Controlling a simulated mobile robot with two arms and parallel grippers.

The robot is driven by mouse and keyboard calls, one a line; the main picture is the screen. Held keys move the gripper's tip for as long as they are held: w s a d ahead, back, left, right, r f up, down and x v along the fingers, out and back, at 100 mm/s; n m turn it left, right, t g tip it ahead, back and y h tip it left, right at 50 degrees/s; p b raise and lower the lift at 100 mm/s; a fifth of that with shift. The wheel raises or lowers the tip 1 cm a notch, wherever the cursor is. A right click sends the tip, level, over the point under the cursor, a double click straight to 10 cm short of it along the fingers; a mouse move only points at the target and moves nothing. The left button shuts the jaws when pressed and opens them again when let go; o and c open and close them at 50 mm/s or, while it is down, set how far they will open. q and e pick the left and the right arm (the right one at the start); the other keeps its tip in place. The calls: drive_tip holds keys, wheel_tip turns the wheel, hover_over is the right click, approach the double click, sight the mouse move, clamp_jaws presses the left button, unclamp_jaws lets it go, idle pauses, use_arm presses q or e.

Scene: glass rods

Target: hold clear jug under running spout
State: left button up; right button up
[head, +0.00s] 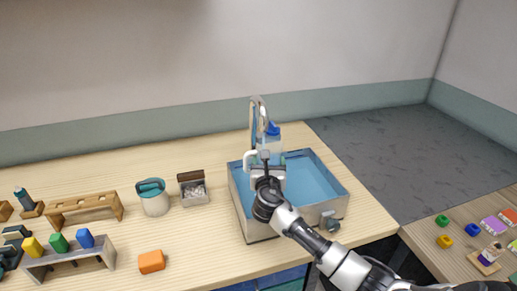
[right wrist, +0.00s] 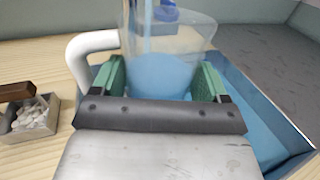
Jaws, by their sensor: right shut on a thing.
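The clear jug (right wrist: 165,40) has a white handle (right wrist: 88,52) on its left side in the right wrist view. My right gripper (right wrist: 161,80) is shut on it, with a green pad on each side. In the head view the jug (head: 270,154) is over the sink (head: 318,184), below the curved metal spout (head: 258,101). A blue stream (right wrist: 145,28) runs down into the jug's mouth. Light blue fills the jug's lower part and looks like water. My right gripper (head: 268,172) partly hides the jug in the head view. My left gripper is not in view.
A blue-topped thing (head: 272,128) stands by the spout. Left of the sink are a box of pebbles (head: 194,190), a teal-topped canister (head: 153,198) and an orange block (head: 151,262). Wooden and grey racks stand further left. A second table (head: 450,262) holds small coloured things.

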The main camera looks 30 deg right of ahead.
drive_tip(key=s+a+p, duration=0.2)
drive_tip(key=s+p, duration=0.2)
drive_tip(key=s, duration=0.4)
drive_tip(key=shift+s, duration=0.4)
drive_tip(key=shift+a, duration=0.1)
